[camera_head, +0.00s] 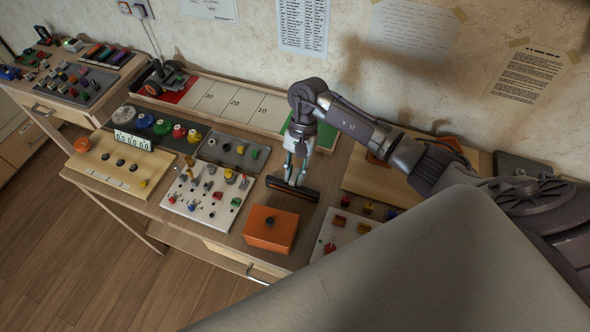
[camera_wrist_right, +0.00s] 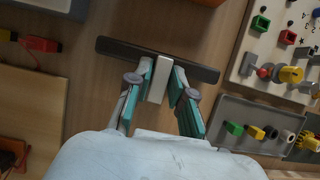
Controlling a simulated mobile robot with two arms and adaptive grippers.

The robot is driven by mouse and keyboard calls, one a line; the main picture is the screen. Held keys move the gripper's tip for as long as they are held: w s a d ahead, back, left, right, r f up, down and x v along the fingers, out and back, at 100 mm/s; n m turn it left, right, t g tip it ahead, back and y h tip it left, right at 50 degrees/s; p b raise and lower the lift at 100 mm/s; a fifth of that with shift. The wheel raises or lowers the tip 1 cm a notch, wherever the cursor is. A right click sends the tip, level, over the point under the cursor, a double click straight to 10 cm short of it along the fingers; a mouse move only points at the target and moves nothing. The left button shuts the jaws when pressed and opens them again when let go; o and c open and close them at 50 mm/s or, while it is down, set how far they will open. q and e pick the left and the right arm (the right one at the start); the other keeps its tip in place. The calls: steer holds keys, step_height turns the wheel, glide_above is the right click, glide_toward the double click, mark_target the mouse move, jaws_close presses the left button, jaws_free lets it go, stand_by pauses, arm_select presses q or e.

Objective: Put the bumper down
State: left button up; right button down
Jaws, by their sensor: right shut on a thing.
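The bumper is a long dark bar (camera_head: 292,189) with a pale block at its middle. My right gripper (camera_head: 294,176) points down over the table and is shut on the bumper. In the right wrist view, the teal fingers of the gripper (camera_wrist_right: 162,76) press on both sides of the pale block, and the dark bar (camera_wrist_right: 118,49) reaches out past them on both sides. The bar is low over bare wood, behind the orange box; I cannot tell whether it touches the table. My left gripper is not in view.
The orange box (camera_head: 270,229) stands just in front of the bumper. A white board with coloured pegs (camera_head: 207,195) lies left, and a grey tray (camera_head: 233,153) behind it. A long numbered tray (camera_head: 235,101) runs along the wall. Another peg panel (camera_head: 345,231) lies right.

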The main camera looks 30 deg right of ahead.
steer(key=shift+f+b, duration=0.2)
steer(key=shift+b, duration=0.1)
steer(key=c, duration=1)
jaws_free()
steer(key=shift+r, duration=0.1)
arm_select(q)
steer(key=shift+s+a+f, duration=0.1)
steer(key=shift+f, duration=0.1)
arm_select(e)
steer(key=shift+r, duration=0.15)
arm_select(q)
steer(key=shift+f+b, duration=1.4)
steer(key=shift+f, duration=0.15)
arm_select(e)
steer(key=shift+v, duration=6)
